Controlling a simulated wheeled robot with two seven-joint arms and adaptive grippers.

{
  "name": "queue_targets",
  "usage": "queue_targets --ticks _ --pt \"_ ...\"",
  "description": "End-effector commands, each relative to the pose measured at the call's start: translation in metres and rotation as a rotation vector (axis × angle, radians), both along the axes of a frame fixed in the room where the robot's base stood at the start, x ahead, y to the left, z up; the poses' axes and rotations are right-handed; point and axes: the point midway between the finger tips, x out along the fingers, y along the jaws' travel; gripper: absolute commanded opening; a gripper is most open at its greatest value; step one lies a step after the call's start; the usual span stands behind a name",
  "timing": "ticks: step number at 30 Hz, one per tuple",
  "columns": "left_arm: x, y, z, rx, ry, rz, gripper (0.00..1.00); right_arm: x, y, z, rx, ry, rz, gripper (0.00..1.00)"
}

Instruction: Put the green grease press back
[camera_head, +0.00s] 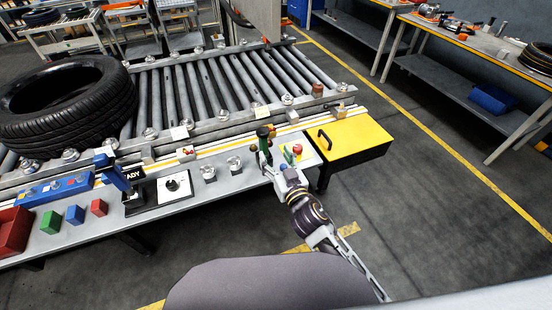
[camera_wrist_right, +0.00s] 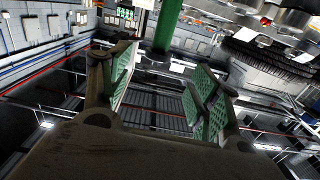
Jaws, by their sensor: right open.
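The green grease press (camera_head: 263,134) stands upright near the right end of the grey bench, in front of the roller conveyor. In the right wrist view a green cylinder (camera_wrist_right: 168,25), likely its body, shows at the top, beyond and between the fingertips. My right gripper (camera_head: 265,158) is at the press in the head view, its fingers close to it. In its wrist view the gripper (camera_wrist_right: 163,80) has its green-padded fingers spread, with nothing visible clamped between them. I cannot tell whether a finger touches the press. My left gripper is not in view.
A black tyre (camera_head: 65,100) lies on the roller conveyor (camera_head: 200,85). A panel with a red button (camera_head: 297,149) and a yellow box (camera_head: 350,138) lie right of the gripper. Coloured blocks (camera_head: 75,214) and a blue clamp-like tool (camera_head: 112,172) stand left. The floor at right is clear.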

Motion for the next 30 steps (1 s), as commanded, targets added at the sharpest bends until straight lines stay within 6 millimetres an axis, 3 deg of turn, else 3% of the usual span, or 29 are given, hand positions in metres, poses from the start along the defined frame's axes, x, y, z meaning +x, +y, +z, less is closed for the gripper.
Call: queue_targets --ticks 20,26,30 --pt "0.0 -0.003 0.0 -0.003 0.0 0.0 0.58 0.001 -0.002 -0.004 -0.004 0.006 -0.002 0.62" --pt "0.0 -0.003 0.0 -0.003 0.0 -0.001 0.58 0.008 -0.014 -0.031 -0.034 0.049 -0.014 0.62" --pt "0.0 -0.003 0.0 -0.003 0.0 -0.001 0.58 0.015 -0.032 -0.072 -0.072 0.112 -0.028 0.62"
